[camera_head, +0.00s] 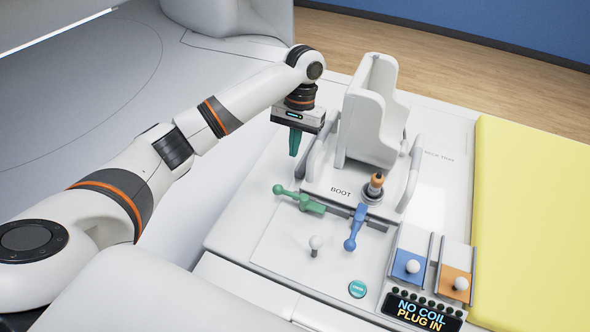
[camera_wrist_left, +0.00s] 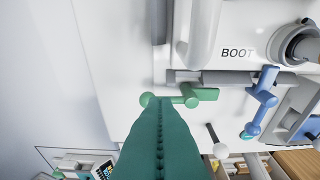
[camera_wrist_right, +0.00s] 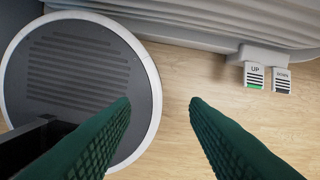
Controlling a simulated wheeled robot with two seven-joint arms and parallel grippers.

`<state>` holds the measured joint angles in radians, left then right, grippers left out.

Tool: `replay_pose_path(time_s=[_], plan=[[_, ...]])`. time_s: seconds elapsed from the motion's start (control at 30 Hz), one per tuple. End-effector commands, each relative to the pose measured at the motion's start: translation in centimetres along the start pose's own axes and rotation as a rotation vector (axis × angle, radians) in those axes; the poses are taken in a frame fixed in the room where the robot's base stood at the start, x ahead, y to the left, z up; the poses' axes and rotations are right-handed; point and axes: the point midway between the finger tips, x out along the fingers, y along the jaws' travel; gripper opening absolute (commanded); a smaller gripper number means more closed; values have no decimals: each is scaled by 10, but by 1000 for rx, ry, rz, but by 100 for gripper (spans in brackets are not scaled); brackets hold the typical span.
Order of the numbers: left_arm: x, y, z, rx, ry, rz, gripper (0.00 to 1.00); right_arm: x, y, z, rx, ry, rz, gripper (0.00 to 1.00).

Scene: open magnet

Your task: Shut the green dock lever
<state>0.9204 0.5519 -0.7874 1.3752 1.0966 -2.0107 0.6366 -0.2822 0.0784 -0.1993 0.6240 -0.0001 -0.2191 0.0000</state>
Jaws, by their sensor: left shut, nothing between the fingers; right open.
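The green dock lever (camera_head: 298,199) is at the left front of the white BOOT dock and points left, with its ball knob at the left end. In the left wrist view the green lever (camera_wrist_left: 190,97) shows its knob partly behind my fingers. My left gripper (camera_head: 294,150) is shut and empty, pointing down above and behind the lever's knob in the head view. In the left wrist view its green fingers (camera_wrist_left: 160,125) overlap the knob; I cannot tell whether they touch. My right gripper (camera_wrist_right: 160,105) is open and empty over a wood floor, away from the dock.
A blue lever (camera_head: 355,228) and an orange-tipped plug (camera_head: 374,186) are right of the green lever. A white-knobbed stick (camera_head: 315,243) stands in front. Blue and orange sliders (camera_head: 410,267) and a display reading "NO COIL PLUG IN" (camera_head: 420,312) are at front right. A white boot-shaped coil (camera_head: 372,115) stands behind.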

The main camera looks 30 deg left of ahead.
Motion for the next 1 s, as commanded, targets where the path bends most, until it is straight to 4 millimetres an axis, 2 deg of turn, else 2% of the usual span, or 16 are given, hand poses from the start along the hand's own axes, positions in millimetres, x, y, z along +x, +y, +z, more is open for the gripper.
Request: replay_pose_path(time_s=[0.2,0.3,0.43,0.63,0.8,1.0], plan=[[1,0,0,0,0,0,0,-2,5,-25,0,35,6,41],[6,0,0,0,1,0,0,-4,6,-30,0,43,7,41],[24,0,-1,1,4,1,0,-9,4,-25,-1,37,6,41],[60,1,-1,-1,4,1,0,-17,2,-9,-1,15,3,41],[86,1,-1,0,2,2,0,-22,2,-8,-1,14,3,41],[100,0,0,2,-1,1,0,-24,2,-11,-1,18,3,41]])
